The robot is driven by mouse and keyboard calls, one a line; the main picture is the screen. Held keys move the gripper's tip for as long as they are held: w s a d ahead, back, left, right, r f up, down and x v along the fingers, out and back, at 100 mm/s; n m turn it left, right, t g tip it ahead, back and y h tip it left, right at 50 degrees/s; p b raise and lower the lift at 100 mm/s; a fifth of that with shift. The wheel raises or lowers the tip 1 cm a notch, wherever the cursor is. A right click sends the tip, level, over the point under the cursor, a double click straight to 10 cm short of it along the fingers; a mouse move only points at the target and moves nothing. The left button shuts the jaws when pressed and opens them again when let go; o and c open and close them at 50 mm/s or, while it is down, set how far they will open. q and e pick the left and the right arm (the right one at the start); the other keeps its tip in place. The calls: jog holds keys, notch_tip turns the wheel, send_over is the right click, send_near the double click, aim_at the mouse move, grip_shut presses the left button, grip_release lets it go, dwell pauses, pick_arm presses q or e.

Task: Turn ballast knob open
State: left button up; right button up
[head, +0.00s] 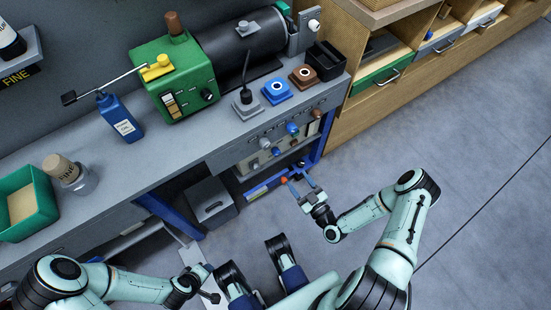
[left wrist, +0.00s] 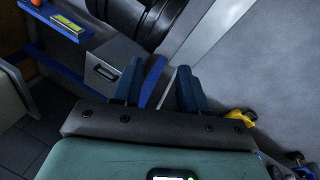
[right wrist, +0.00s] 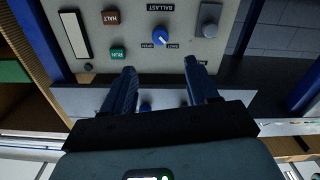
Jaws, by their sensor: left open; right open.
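The blue ballast knob (right wrist: 160,35) is on a light grey panel (right wrist: 130,20) under the BALLAST label, with OPEN and SHUT labels below it. A small pale mark on the knob seems to point toward SHUT. It also shows in the head view (head: 292,128) on the bench's front. My right gripper (right wrist: 160,68) is open and empty, its fingertips short of the knob and apart from it. In the head view the right gripper (head: 295,179) is below and in front of the panel. My left gripper (left wrist: 160,68) is open and empty, low beside the bench.
Wooden drawers (head: 375,95) stand to the right. The floor at right is clear.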

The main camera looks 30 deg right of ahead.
aim_at(278, 154)
jog(key=w, duration=0.3)
jog(key=w+b, duration=0.1)
jog(key=w, duration=0.3)
jog(key=w+a+b, duration=0.1)
jog(key=w, duration=0.3)
jog(key=shift+w, duration=0.4)
pick_arm(q)
jog(key=shift+t, duration=0.3)
jog(key=w+a+f, duration=0.1)
jog(key=w+f, duration=0.1)
jog(key=shift+w+a+f, duration=0.3)
jog(key=shift+a+f, duration=0.05)
jog(key=shift+a, duration=0.05)
pick_arm(e)
jog(key=c, duration=1)
jog(key=shift+c, duration=0.2)
